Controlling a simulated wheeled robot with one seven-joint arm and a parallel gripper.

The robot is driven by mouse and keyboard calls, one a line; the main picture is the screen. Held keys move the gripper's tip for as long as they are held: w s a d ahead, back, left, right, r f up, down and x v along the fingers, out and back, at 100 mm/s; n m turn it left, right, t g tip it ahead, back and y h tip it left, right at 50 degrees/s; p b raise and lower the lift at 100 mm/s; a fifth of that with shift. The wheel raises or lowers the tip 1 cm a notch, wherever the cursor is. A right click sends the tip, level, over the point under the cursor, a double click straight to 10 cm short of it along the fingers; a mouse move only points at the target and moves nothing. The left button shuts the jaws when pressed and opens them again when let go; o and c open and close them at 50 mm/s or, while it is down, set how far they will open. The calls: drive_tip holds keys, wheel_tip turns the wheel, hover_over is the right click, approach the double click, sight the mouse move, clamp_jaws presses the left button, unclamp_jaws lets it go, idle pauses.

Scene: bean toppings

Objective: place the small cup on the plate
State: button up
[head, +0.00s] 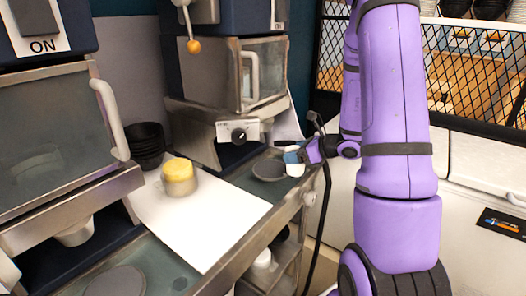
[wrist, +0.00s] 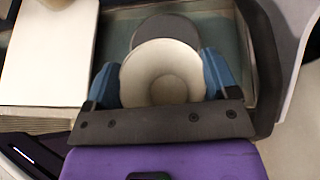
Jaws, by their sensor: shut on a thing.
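The small cup is white and round (head: 294,168). My gripper (head: 297,155) is shut on it, with one blue fingertip on each side of the cup in the wrist view (wrist: 162,90). The wrist view looks down into the cup (wrist: 160,60), which appears empty. The likely plate is a dark round disc (head: 268,171) on the counter, just left of the cup in the head view. In the wrist view the disc (wrist: 165,27) shows beyond the cup, which hides part of it. The cup is near the counter's front edge; its exact height is unclear.
A white sheet (head: 205,225) lies on the counter with a yellow-topped round container (head: 180,178) on it. Black stacked bowls (head: 146,143) stand behind. A machine with a knob (head: 238,133) rises behind the disc. Another dark disc (head: 117,281) lies at front left.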

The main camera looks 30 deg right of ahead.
drive_tip(key=w+a, duration=0.1)
drive_tip(key=w, duration=0.1)
drive_tip(key=w+a, duration=0.1)
drive_tip(key=w, duration=0.2)
drive_tip(key=w+a, duration=0.1)
drive_tip(key=w, duration=0.1)
drive_tip(key=shift+w+a, duration=0.15)
drive_tip(key=shift+a, duration=0.05)
drive_tip(key=w, duration=0.1)
drive_tip(key=w+a, duration=0.1)
drive_tip(key=w, duration=0.1)
drive_tip(key=shift+w+a, duration=0.25)
drive_tip(key=shift+a, duration=0.15)
drive_tip(key=shift+f, duration=0.5)
drive_tip(key=shift+d+f, duration=0.1)
drive_tip(key=shift+f, duration=0.1)
drive_tip(key=shift+f, duration=0.15)
drive_tip(key=o, duration=0.8)
drive_tip(key=shift+s+d+r, duration=0.15)
drive_tip(key=shift+s+r, duration=0.15)
drive_tip(key=shift+r, duration=0.05)
drive_tip(key=v, duration=1.1)
drive_tip(key=shift+s, duration=0.15)
